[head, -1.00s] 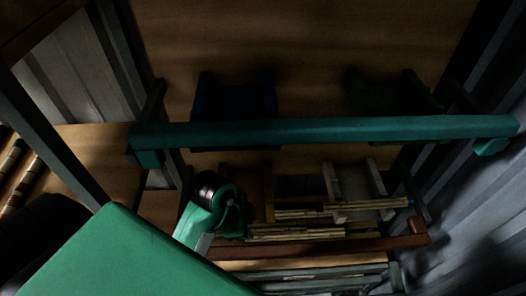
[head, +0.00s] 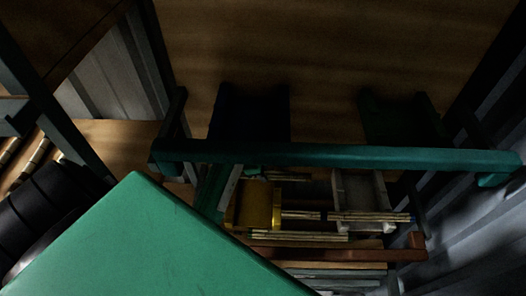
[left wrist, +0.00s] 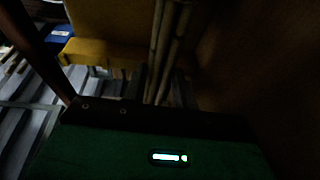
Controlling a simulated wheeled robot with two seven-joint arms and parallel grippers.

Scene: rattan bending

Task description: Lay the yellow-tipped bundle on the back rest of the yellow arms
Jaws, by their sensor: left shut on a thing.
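The yellow arms (head: 258,205) stand below the teal bar, left of the pale grey arms; part of them is hidden behind my left arm. In the left wrist view a yellow block (left wrist: 100,53) shows to the left of my gripper. My left gripper (left wrist: 160,88) is shut on a bundle of thin rattan sticks (left wrist: 168,40), which runs upward out of that view. Its tip colour is not visible. My right gripper is not in view.
A teal bar (head: 330,155) crosses above the arms. Blue arms (head: 250,115) and green arms (head: 400,120) stand behind it. Pale grey arms (head: 362,190) stand to the right. Rattan bundles (head: 300,237) lie in front, near a red-brown bar (head: 330,252).

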